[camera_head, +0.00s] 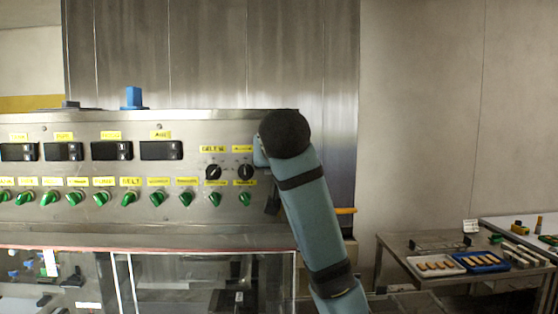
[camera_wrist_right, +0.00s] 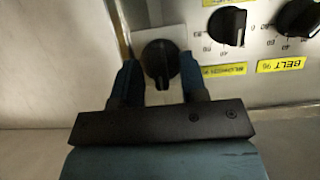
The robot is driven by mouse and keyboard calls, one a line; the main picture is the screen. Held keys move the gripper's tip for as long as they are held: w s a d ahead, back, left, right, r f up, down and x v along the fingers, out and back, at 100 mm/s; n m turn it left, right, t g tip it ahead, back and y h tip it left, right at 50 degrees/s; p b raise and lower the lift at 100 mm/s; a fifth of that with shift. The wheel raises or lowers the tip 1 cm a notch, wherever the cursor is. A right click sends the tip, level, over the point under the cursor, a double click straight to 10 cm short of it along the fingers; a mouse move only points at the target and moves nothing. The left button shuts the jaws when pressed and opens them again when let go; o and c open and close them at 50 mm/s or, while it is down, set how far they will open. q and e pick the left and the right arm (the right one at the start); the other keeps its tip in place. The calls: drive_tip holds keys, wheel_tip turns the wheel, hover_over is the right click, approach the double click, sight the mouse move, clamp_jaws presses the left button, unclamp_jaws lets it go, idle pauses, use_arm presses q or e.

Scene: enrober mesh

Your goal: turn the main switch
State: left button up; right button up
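In the right wrist view a black rotary knob (camera_wrist_right: 158,66) sits on a light square plate; it appears to be the main switch. Its grip ridge stands upright in that view. My right gripper (camera_wrist_right: 161,72) has its two blue fingers on either side of the knob, open around it, with the fingers looking apart from the ridge. Contact is hard to judge. In the head view my right arm covers this end of the control panel (camera_head: 100,215), so the switch and fingertips are hidden there. My left gripper is not in view.
Black dials (camera_head: 213,172) sit just left of my arm, above a row of green switches (camera_head: 185,199). Dark displays (camera_head: 160,151) line the panel's upper part. A clear-fronted housing (camera_head: 200,285) is below. A table with trays (camera_head: 436,265) stands at the right.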

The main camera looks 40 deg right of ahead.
drive_tip(key=v, duration=1.3)
drive_tip(key=shift+s+b, duration=0.4)
drive_tip(key=shift+a+r, duration=0.1)
idle(0.4)
